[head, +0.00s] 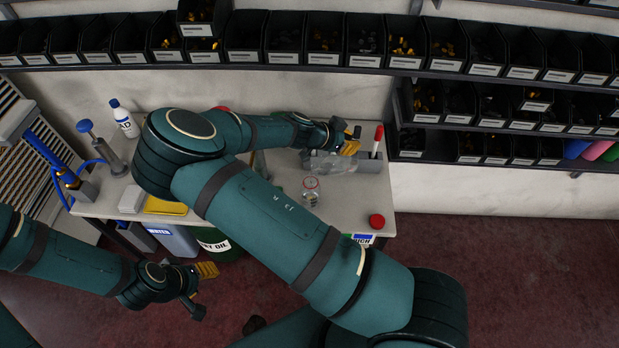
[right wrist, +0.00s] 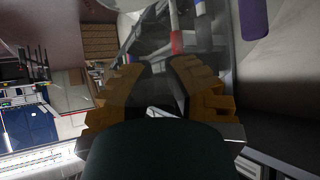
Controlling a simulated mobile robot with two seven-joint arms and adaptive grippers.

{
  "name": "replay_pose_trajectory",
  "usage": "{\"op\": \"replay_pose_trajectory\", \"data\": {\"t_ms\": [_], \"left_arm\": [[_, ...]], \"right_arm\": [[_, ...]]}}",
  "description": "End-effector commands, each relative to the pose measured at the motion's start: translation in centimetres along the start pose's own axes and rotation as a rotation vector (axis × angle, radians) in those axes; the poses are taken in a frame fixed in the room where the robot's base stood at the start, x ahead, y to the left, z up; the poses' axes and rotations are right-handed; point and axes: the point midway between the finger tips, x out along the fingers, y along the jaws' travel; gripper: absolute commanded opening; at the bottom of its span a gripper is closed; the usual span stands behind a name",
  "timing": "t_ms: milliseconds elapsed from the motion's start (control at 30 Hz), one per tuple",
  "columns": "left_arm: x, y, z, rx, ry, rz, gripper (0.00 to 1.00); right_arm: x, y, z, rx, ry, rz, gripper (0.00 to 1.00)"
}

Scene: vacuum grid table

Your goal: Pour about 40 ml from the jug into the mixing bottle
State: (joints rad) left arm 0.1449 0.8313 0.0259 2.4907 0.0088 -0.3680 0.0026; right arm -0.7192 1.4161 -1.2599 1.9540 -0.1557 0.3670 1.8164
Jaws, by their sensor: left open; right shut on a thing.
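The clear jug (head: 328,163) is in my right gripper (head: 348,143), held tilted above the right part of the table. The mixing bottle (head: 311,193), small and clear with a red ring at its mouth, stands upright just below and to the left of the jug. I cannot make out a liquid stream or the level in either. In the right wrist view, the orange fingers of the right gripper (right wrist: 160,90) are closed, and the part they hold is mostly hidden. My left gripper (head: 204,290) is open and empty, in front of the table at the lower left.
A red cap (head: 377,221) lies at the table's front right. A grey holder (head: 371,162) with a red-topped marker stands behind it. A white bottle (head: 124,119), a pump (head: 101,148) and a yellow pad (head: 165,206) are at the left. Bins stand below the front edge.

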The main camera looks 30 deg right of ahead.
Motion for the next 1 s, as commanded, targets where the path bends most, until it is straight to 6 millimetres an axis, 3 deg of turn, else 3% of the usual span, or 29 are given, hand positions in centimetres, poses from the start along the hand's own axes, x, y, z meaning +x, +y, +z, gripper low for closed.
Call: {"op": "replay_pose_trajectory", "data": {"t_ms": [1000], "left_arm": [[-0.1,0.0,0.0,0.0,0.0,0.0,0.47]], "right_arm": [[0.1,0.7,-1.3,0.0,0.086,0.002,0.0]]}}
